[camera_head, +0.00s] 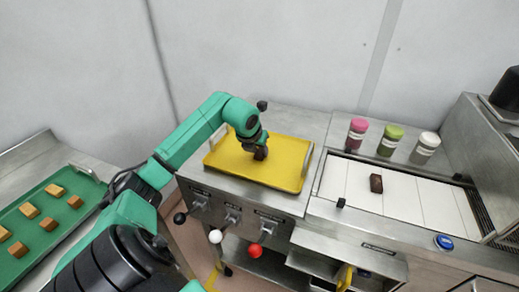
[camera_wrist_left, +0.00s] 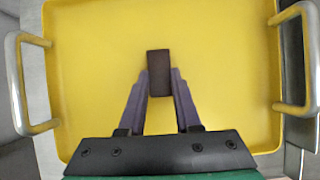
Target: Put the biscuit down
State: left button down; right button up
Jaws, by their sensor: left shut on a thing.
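My left gripper (camera_head: 260,153) is over the yellow tray (camera_head: 285,178) in the head view. In the left wrist view my left gripper (camera_wrist_left: 159,88) has its two fingers shut on a dark brown biscuit (camera_wrist_left: 158,58). The biscuit lies against the yellow of the tray (camera_wrist_left: 90,70), which has a metal handle at each side. I cannot tell whether the biscuit touches the tray. No other thing shows on the tray. My right gripper is not in view.
Another dark brown biscuit (camera_head: 376,183) lies on the white belt (camera_head: 405,205) at the right. Pink, green and white-topped jars (camera_head: 391,140) stand behind it. A green tray (camera_head: 60,225) with several light biscuits is at the left. Knobbed levers (camera_head: 216,236) stick out at the front.

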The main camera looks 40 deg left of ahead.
pick_arm(q)
jog(key=c, duration=0.6)
grip_release()
jog(key=shift+r, duration=0.1)
jog(key=b+v, duration=0.2)
jog(key=v, duration=1)
jog(key=shift+w, duration=0.1)
